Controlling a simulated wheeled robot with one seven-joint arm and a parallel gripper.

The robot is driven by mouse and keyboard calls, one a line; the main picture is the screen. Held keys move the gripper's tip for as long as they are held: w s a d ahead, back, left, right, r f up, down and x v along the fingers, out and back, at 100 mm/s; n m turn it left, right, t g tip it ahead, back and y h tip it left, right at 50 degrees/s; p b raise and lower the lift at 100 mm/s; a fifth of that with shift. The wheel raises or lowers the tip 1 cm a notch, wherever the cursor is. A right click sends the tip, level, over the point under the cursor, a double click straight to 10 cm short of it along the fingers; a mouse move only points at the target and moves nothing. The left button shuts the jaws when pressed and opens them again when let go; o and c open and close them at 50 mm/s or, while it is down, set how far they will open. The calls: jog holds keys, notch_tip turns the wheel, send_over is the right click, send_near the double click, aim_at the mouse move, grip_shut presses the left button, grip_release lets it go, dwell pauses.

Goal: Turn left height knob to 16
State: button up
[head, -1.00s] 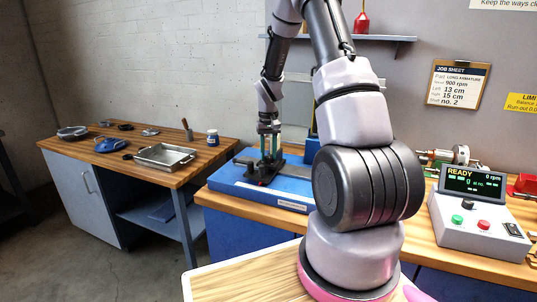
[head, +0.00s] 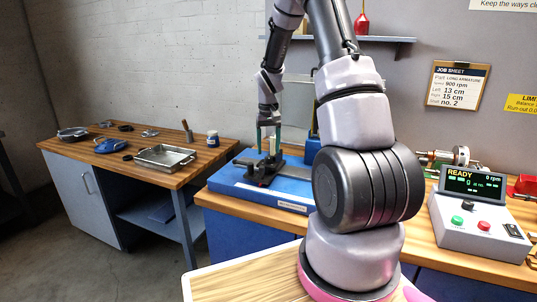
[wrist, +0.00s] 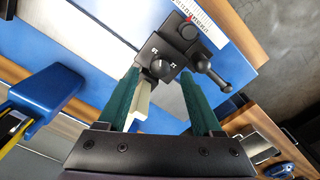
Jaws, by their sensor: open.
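The black support (head: 262,170) stands on the left of the blue bed (head: 225,180) in the head view. In the wrist view the black support block (wrist: 178,48) carries a round dark height knob (wrist: 160,68) with small white marks beside it, too small to read surely. A black lever with a ball end (wrist: 212,78) juts from the block. A red pointer (wrist: 187,20) lies by a white scale. My gripper (wrist: 158,72) is open, its two green fingers on either side of the knob's area. My gripper (head: 268,138) is above the support in the head view. I cannot tell whether it touches the knob.
A job sheet (head: 458,85) on the wall reads left 13 cm, right 15 cm. A control box (head: 480,215) shows READY and 0 rpm. A side bench (head: 140,175) holds a metal tray (head: 165,157) and several small items. A blue upright (wrist: 45,100) stands left of my gripper in the wrist view.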

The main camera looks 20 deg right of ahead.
notch_tip(320, 180, up, 8)
jog(key=shift+f, duration=0.15)
dwell(0.3)
jog(key=m+t+h, duration=0.2)
jog(key=m, duration=0.3)
send_near(268, 158)
jog(key=s+a+f, duration=0.1)
jog(key=f, duration=0.1)
notch_tip(268, 158, up, 3)
jog(key=m+t+h, duration=0.1)
jog(key=m, duration=0.1)
jog(key=x, duration=1)
jog(key=shift+w+f, duration=0.1)
grip_shut()
